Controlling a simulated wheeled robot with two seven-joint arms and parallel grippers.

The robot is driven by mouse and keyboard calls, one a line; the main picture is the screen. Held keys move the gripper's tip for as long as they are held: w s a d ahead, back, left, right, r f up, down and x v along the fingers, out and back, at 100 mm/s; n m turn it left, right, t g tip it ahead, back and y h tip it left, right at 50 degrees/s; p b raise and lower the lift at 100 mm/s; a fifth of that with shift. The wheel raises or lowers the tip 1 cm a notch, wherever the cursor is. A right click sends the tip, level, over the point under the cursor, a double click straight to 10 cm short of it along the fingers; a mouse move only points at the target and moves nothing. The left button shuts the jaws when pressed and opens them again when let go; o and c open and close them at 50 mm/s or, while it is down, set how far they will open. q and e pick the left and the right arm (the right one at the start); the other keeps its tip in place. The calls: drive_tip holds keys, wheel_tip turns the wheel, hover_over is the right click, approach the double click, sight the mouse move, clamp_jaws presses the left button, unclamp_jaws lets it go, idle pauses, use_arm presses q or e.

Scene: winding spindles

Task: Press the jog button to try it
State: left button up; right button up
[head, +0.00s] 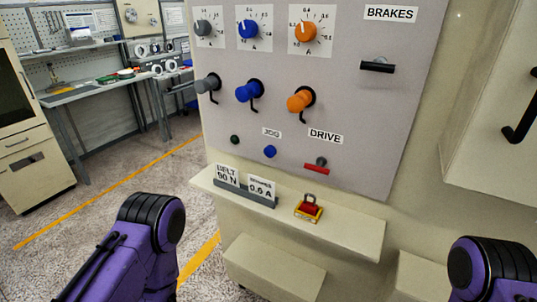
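The grey control panel (380,110) faces me. A label reading JOG (271,132) sits on its lower part. A round blue button (270,151) is just below that label. A small dark green button or lamp (235,139) is to the left of the label. Nothing covers the blue button. Neither gripper shows in the head view. Only purple and black links of my arms show at the bottom left and bottom right, below the panel and apart from the buttons.
A red DRIVE handle (316,167) is right of the blue button. Grey, blue (249,91) and orange (300,101) knobs stick out above, and a black BRAKES handle (378,66) is at upper right.

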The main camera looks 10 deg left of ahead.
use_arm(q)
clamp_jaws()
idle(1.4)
